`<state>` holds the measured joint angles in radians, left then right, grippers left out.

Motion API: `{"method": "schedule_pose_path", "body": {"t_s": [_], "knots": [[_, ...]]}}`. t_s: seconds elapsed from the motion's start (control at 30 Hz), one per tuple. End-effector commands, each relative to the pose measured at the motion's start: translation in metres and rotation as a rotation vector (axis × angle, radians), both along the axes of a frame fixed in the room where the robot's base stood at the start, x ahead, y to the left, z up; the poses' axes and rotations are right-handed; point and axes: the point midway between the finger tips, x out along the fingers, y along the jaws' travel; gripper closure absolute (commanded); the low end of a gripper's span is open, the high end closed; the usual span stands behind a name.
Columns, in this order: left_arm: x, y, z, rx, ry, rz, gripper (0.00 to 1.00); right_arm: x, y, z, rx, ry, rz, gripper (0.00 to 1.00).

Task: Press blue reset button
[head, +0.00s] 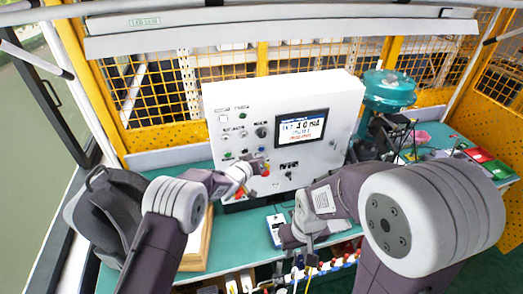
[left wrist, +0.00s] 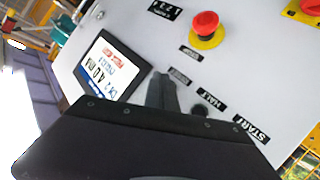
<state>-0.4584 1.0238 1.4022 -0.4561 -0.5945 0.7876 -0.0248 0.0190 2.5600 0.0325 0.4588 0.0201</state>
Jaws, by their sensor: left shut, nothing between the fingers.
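The white control cabinet (head: 290,105) stands on the bench and carries a screen, knobs and buttons. No blue button can be made out in either view; my left gripper hides part of the button row. My left gripper (head: 252,178) is shut and empty in front of the lower panel. In the left wrist view its fingertips (left wrist: 161,88) are at a small black label beside the HALT label (left wrist: 211,99); I cannot tell whether they touch the panel. A dark button (left wrist: 198,110) shows beside HALT. My right gripper (head: 304,240) hangs low over the bench; its jaws are unclear.
A red mushroom button on a yellow base (left wrist: 206,28) is close to my left fingers. The screen (left wrist: 108,67) is on their other side. A white-and-blue meter (head: 276,231) lies on the green bench (head: 232,240). A teal valve actuator (head: 388,90) stands right of the cabinet.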

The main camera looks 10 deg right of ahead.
Motion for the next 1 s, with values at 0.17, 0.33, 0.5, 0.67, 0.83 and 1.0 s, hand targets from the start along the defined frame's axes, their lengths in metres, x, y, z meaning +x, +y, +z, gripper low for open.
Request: {"method": "schedule_pose_path", "body": {"t_s": [0.17,0.33,0.5,0.67,0.83,1.0], "knots": [[0.0000,0.0000,0.0000,0.000,0.000,0.000,1.00,0.0000,0.0000,0.0000,0.000,0.000,0.000,0.67],[0.0000,0.0000,0.0000,0.000,0.000,0.000,1.00,0.0000,0.0000,0.0000,0.000,0.000,0.000,0.67],[0.0000,0.0000,0.0000,0.000,0.000,0.000,1.00,0.0000,0.0000,0.0000,0.000,0.000,0.000,0.67],[0.0002,0.0000,0.0000,0.000,0.000,0.000,1.00,0.0000,0.0000,0.0000,0.000,0.000,0.000,0.67],[0.0044,0.0003,-0.0003,0.001,0.000,-0.001,1.00,0.0000,0.0000,0.0004,0.000,0.000,0.000,0.67],[0.0085,0.0003,0.0001,0.000,0.000,0.000,1.00,0.0000,0.0000,0.0006,0.000,0.000,0.000,0.67]]}}
